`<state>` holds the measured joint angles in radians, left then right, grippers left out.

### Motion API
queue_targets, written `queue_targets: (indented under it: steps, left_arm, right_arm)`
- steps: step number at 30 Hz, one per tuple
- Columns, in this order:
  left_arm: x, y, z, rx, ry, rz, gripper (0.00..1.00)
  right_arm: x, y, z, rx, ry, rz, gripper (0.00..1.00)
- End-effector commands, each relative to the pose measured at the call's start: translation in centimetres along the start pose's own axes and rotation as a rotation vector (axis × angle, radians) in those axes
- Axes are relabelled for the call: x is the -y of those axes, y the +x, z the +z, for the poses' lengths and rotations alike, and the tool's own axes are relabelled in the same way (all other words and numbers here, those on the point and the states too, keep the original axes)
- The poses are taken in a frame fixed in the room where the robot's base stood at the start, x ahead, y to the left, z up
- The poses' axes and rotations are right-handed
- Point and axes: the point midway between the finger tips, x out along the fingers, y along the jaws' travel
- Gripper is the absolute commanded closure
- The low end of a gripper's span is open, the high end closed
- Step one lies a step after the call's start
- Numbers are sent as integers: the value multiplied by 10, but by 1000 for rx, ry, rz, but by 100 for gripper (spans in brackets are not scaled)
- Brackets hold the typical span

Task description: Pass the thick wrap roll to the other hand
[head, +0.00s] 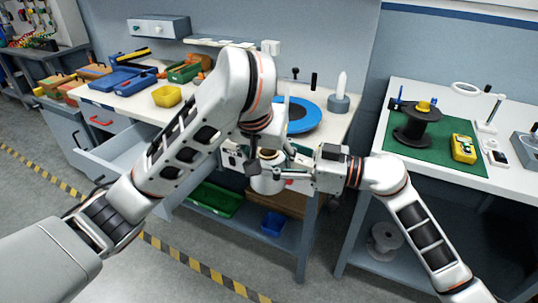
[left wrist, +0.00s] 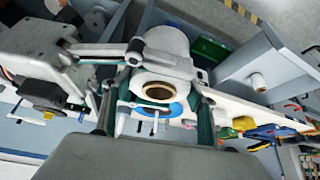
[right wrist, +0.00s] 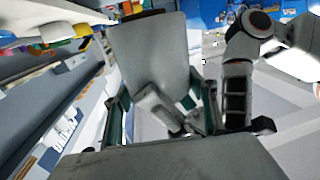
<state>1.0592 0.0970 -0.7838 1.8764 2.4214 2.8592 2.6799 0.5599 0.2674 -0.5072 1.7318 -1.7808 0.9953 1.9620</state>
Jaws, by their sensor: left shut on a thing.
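The thick wrap roll (head: 268,184) is a white cylinder with a brown core, held in the air in front of the workbench. In the left wrist view the roll (left wrist: 163,50) shows its open core end between the fingers. My left gripper (head: 258,166) is shut on it from above. My right gripper (head: 288,172) reaches in from the right, with its fingers at the roll. In the right wrist view, its fingers (right wrist: 162,112) are wide apart on either side of the pale roll (right wrist: 150,50). Whether they press on it is unclear.
The workbench (head: 335,122) behind holds a blue disc (head: 303,116), a yellow bin (head: 167,96) and blue trays. An open drawer (head: 110,160) juts out at left. The right table has a green mat (head: 430,158) with a black spool (head: 413,124) and a yellow meter (head: 463,148).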

Motion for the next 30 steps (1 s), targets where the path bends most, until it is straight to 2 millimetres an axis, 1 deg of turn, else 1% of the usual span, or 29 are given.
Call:
queue_targets:
  steps: [1, 2, 3, 4, 13, 17, 20, 30]
  left_arm:
    - [0, -1, 0, -1, -1, 1, 76]
    - [0, -1, 0, -1, -1, 1, 35]
    - [0, -1, 0, -1, -1, 1, 25]
    - [0, -1, 0, -1, -1, 1, 23]
    - [0, -1, 0, 0, -1, 1, 23]
    - [0, -6, -1, -3, 2, 1, 23]
    - [0, -15, -2, -6, 2, -1, 23]
    - [0, -59, -2, -5, 0, -1, 23]
  right_arm:
    - [0, 0, 0, 0, -1, 1, 76]
    - [0, 0, -2, -2, -3, 1, 76]
    - [0, 0, -2, -2, -3, 1, 76]
    - [0, 0, -2, -2, -3, 1, 76]
    - [0, 0, -1, -2, -2, 1, 76]
    - [0, 0, -2, -2, -2, 1, 76]
    - [0, 0, -2, -2, -2, 1, 76]
    - [0, 0, -2, -2, -2, 1, 76]
